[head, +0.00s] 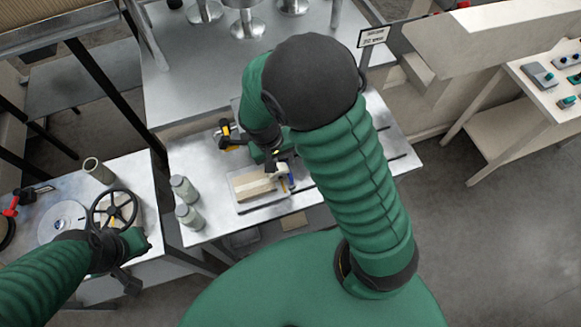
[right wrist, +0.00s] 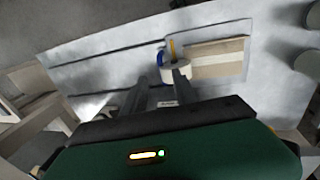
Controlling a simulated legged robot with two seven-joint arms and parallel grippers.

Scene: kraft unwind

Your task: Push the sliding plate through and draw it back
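A flat plate (head: 239,203) lies on the metal table, with a tan and cream strip (head: 254,186) on it. In the right wrist view the plate (right wrist: 238,34) carries the strip (right wrist: 218,59), and a small white round piece with blue and yellow parts (right wrist: 174,69) sits at the strip's end. I cannot tell which part slides. My right gripper (head: 283,170) is over the plate's right end. In the wrist view its fingers (right wrist: 161,82) are apart, with one fingertip close to the white piece; contact is unclear. My left gripper (head: 128,281) hangs by the left table, its fingers unclear.
Two grey bottles (head: 186,203) stand left of the plate. A yellow and black tool (head: 229,136) lies behind. A black handwheel (head: 114,211) and a tube (head: 98,170) are on the left table. A control panel (head: 556,80) stands at right. Long dark slots (right wrist: 95,84) cross the table.

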